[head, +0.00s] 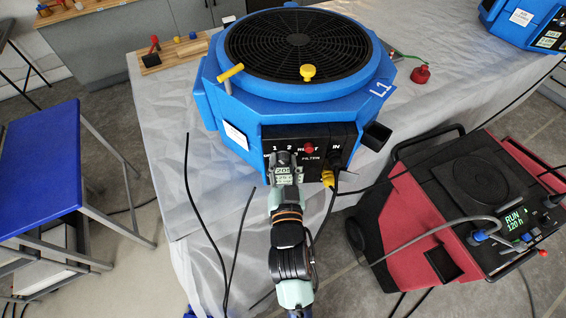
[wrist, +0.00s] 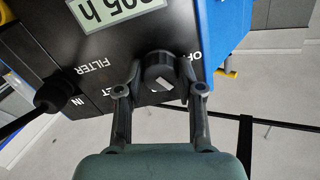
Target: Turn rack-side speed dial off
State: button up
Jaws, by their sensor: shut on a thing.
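The speed dial (wrist: 157,66) is a round black knob with a white pointer mark, on the black control panel (wrist: 105,55). In the wrist view my gripper (wrist: 159,82) has a finger on each side of the knob and is shut on it. The lettering beside the knob begins "OF" and its rest is hidden. The pointer shows as a slanted white stroke; I cannot tell which setting it marks. In the head view my gripper (head: 285,160) is against the panel front of the blue fan unit (head: 215,100) and hides the dial.
A red knob (head: 309,149) and a yellow plug (head: 328,178) are close by on the panel. Loose black cables hang in front of the covered table (head: 165,140). A red and black machine (head: 425,215) stands to the right, and a blue-topped table (head: 40,165) to the left.

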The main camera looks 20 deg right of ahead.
jog(key=shift+r+n+p, duration=0.1)
jog(key=shift+n+p, duration=0.25)
jog(key=shift+n, duration=0.05)
jog(key=shift+n+p, duration=0.65)
jog(key=shift+n, duration=0.45)
jog(key=n+p, duration=0.2)
jog(key=n, duration=0.1)
jog(key=n+p, duration=0.3)
jog(key=n, duration=0.3)
jog(key=o, duration=1.2)
jog(key=shift+c, duration=0.2)
